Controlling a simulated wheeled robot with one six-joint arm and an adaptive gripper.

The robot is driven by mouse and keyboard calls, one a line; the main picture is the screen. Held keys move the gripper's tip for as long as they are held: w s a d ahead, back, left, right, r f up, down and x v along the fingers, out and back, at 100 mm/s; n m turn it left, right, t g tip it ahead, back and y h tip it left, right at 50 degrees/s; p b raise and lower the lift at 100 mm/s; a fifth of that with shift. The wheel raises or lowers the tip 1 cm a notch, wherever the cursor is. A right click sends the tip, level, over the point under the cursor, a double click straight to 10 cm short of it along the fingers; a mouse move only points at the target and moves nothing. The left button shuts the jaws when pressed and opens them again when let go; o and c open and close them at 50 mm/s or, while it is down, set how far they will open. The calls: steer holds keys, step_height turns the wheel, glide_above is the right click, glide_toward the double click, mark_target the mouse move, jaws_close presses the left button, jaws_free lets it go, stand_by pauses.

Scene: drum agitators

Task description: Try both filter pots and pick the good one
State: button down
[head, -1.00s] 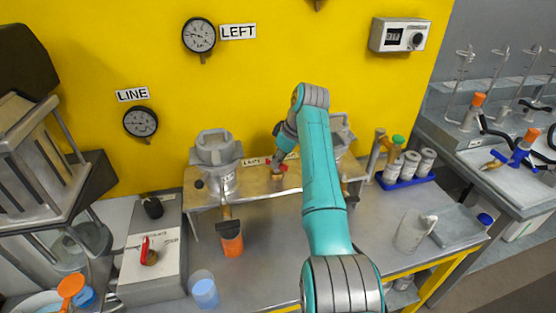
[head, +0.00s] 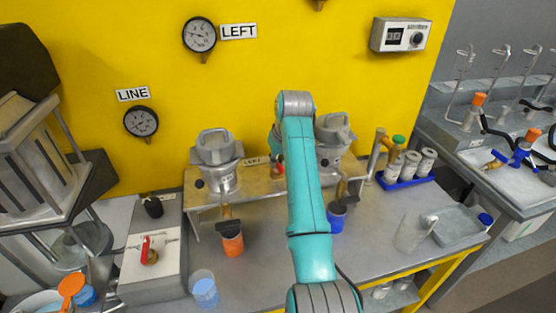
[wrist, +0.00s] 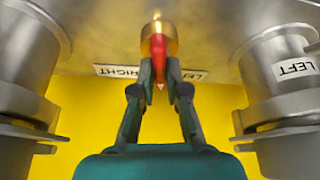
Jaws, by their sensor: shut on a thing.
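The left filter pot (head: 217,165), a metal pot with a clamped lid, stands on the raised bench shelf (head: 250,185). The right filter pot (head: 330,160) stands behind and right of my arm, partly hidden by it. Between them is a red lever (wrist: 157,48) on a brass fitting (wrist: 160,25). My gripper (wrist: 158,78) is shut on the red lever. In the head view my arm hides most of the gripper and lever. The wrist view shows the left pot at right, labelled LEFT (wrist: 297,68), and the other pot (wrist: 25,55) at left.
An orange cup (head: 232,244) and a blue cup (head: 337,219) stand below the pots' outlets. Dial gauges marked LEFT (head: 199,35) and LINE (head: 140,122) hang on the yellow wall.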

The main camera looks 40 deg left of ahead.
steer(key=m, duration=0.2)
steer(key=m+t+h, duration=0.1)
steer(key=m, duration=0.2)
steer(key=shift+s+a+m+t+h, duration=0.1)
steer(key=shift+m+t+h, duration=0.2)
steer(key=m+h, duration=0.1)
steer(key=m, duration=0.1)
steer(key=m+h, duration=0.1)
steer(key=m, duration=0.2)
steer(key=shift+t, duration=0.3)
steer(key=shift+a+m, duration=0.1)
steer(key=shift+m, duration=0.2)
steer(key=c, duration=1.2)
jaws_free()
steer(key=shift+r, duration=0.1)
steer(key=v, duration=1.1)
steer(key=shift+s+r, duration=0.15)
steer(key=shift+r, duration=0.25)
